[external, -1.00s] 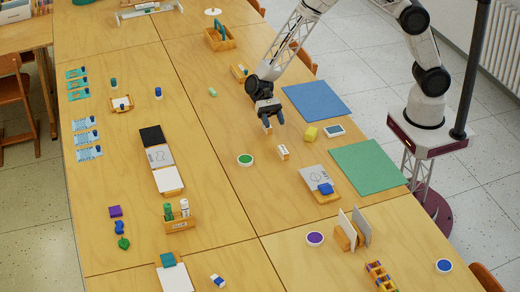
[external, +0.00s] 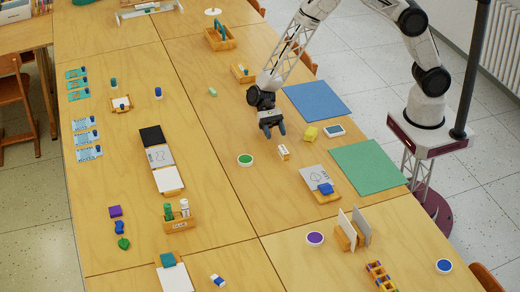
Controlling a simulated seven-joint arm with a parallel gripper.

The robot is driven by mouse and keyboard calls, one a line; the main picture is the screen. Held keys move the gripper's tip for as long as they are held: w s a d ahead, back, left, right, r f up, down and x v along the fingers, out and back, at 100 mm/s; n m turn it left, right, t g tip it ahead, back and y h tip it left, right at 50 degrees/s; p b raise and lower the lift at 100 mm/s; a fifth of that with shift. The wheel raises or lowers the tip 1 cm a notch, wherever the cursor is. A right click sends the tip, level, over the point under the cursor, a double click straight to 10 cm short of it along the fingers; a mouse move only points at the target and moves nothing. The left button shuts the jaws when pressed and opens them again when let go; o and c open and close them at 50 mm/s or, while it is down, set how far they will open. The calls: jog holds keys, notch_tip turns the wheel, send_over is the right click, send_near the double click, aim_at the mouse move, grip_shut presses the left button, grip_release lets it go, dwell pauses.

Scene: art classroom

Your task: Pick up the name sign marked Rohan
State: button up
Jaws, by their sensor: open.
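A small wooden block with a white face (external: 283,152) stands on the table just in front of my gripper; it looks like a name sign, but its lettering is too small to read. My gripper (external: 273,132) is open, pointing down above the table, a little behind and left of this block and apart from it. No object shows between the fingers. Whatever lies directly behind the gripper is hidden. I cannot tell which sign is marked Rohan.
A green round lid (external: 245,160) is front left. Blue (external: 316,101) and green (external: 368,166) mats lie at the right edge.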

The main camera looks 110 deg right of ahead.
aim_at(282, 148)
jog(key=shift+x, duration=1.35)
jog(key=shift+x, duration=2.6)
jog(key=shift+s, duration=0.15)
jog(key=c, duration=1)
jog(key=shift+r, duration=0.15)
jog(key=shift+r, duration=4.85)
